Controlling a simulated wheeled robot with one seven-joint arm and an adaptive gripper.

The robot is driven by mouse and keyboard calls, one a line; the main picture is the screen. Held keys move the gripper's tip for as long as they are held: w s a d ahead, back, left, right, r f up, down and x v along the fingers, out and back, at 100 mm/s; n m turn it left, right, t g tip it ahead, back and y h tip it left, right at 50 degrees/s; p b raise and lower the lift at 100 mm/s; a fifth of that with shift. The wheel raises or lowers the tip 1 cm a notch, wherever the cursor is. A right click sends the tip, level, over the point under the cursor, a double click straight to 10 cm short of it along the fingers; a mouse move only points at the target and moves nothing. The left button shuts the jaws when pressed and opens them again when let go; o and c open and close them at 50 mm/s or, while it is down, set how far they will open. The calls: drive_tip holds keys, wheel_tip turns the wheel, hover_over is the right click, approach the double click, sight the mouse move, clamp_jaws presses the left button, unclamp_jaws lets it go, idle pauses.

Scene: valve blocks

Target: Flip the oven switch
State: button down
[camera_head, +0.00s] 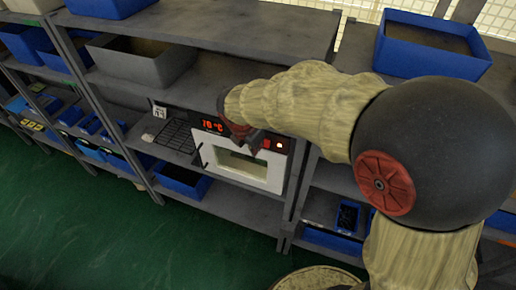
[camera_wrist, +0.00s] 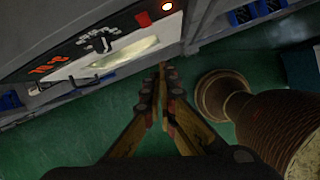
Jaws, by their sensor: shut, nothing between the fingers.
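The oven (camera_head: 211,158) sits on a shelf in the head view, with a white front, a window and a dark panel with an orange temperature display (camera_head: 212,126). A red switch (camera_head: 266,143) is at the panel's right, beside a lit lamp (camera_head: 279,146). In the wrist view the oven (camera_wrist: 75,69) is at the upper left, with the red switch (camera_wrist: 143,19) and glowing lamp (camera_wrist: 167,6) near the top. My gripper (camera_wrist: 163,70) is shut and empty. In the head view my gripper (camera_head: 251,148) hangs in front of the panel, covering part of it.
A wire rack (camera_head: 174,135) lies left of the oven. A grey bin (camera_head: 140,62) and a blue bin (camera_head: 428,45) stand on the shelving (camera_head: 235,28). Shelf posts flank the oven. The green floor (camera_head: 90,220) in front is open.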

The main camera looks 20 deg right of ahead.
sight(267, 144)
drive_tip(key=n, duration=0.2)
drive_tip(key=w+n, duration=0.1)
drive_tip(key=n, duration=0.1)
drive_tip(key=shift+a+r+t, duration=0.1)
drive_tip(key=shift+r+t, duration=0.2)
drive_tip(key=shift+s, duration=0.1)
drive_tip(key=w+d+r+p+x, duration=0.1)
drive_tip(key=w+x, duration=0.1)
drive_tip(key=x, duration=1.1)
drive_tip(key=shift+d, duration=0.25)
